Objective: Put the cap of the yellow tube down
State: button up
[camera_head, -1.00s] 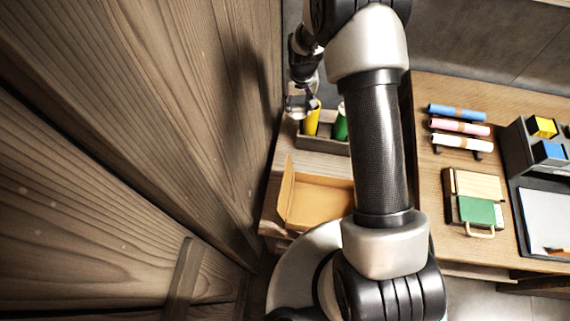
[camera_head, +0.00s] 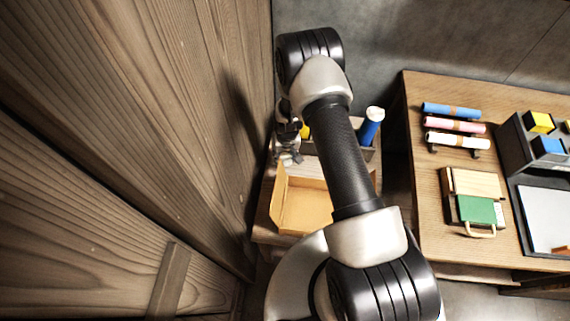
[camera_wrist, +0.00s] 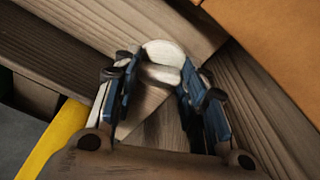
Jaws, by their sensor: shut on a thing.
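My gripper (camera_head: 288,157) is shut on the white cap (camera_wrist: 163,52), which shows between the blue-padded fingertips in the wrist view. The cap is over the bare wood of the small table (camera_wrist: 215,90); I cannot tell whether it touches the wood. The yellow tube (camera_head: 305,131) stands in the rack just behind my gripper, mostly hidden by my arm. Its yellow side also shows at the lower left of the wrist view (camera_wrist: 52,140).
An open orange-brown box (camera_head: 308,208) lies just in front of my gripper. A wooden wall (camera_head: 170,110) rises close on the left. A desk (camera_head: 420,185) with rolls and boxes is on the right.

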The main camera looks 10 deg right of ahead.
aim_at(285, 160)
jog(key=shift+f+b, duration=0.65)
jog(key=shift+f, duration=2.05)
jog(key=shift+f, duration=0.15)
jog(key=o, duration=0.7)
